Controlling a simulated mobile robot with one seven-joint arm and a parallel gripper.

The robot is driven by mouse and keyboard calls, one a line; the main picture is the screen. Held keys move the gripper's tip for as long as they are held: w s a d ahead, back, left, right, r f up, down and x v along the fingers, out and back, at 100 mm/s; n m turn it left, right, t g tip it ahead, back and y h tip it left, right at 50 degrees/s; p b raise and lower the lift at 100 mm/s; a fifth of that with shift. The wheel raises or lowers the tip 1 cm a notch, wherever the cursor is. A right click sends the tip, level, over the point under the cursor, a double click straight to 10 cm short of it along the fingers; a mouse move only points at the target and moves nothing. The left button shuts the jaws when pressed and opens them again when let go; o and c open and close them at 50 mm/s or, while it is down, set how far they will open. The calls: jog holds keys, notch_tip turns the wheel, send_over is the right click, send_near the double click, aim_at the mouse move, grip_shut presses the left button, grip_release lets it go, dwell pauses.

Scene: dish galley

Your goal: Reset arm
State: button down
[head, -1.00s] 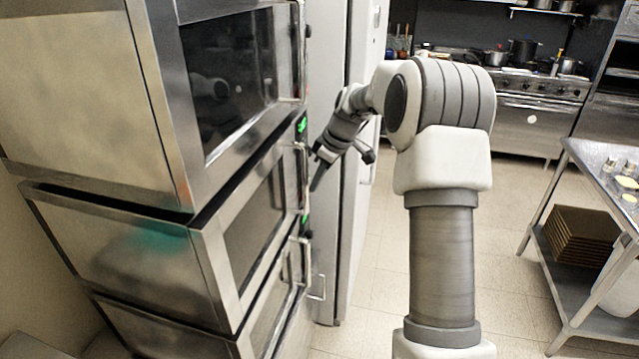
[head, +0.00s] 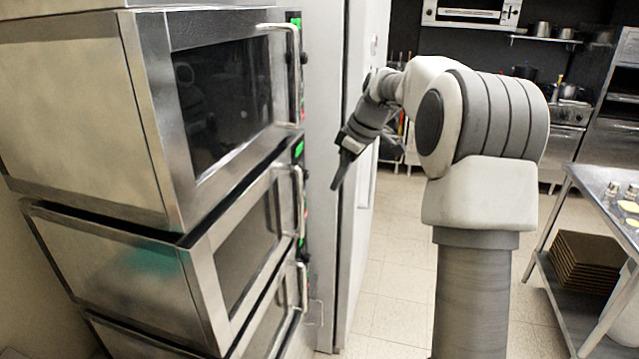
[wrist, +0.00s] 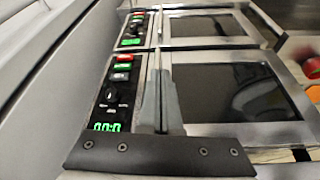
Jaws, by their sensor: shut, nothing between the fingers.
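My gripper (head: 338,180) hangs at the end of my bent arm, in front of the white door and to the right of the stacked ovens in the head view. Its fingers point down and to the left. In the wrist view my gripper (wrist: 166,132) is shut with nothing held, its fingers side by side in front of the oven fronts. A steel oven (head: 90,130) with a dark window is at the top of the stack in the head view, and another oven (head: 120,270) is under it. Both have bar handles, and their doors look shut.
A tall white door (head: 328,240) stands just behind my gripper. A steel table (head: 590,190) with small items and a stack of brown trays (head: 590,262) is at the right. A stove (head: 570,125) is at the back. Tiled floor (head: 395,270) is open between.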

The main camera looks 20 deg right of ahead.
jog(key=s+a+r+m+t+h, duration=0.1)
jog(key=s+a+r+m, duration=0.2)
jog(key=s, duration=0.5)
jog(key=s+a+r+m+h, duration=0.1)
jog(key=s+a+r, duration=0.2)
jog(key=s+a, duration=0.35)
jog(key=s+a+f+m+t, duration=0.1)
jog(key=s+f+m, duration=0.1)
jog(key=s, duration=0.7)
jog(key=s+f+m+h, duration=0.1)
jog(key=s+f+m, duration=0.1)
jog(key=s, duration=0.8)
jog(key=shift+a+f+m+t, duration=0.3)
jog(key=shift+a+m+t, duration=0.1)
jog(key=shift+m, duration=0.3)
jog(key=shift+s, duration=0.1)
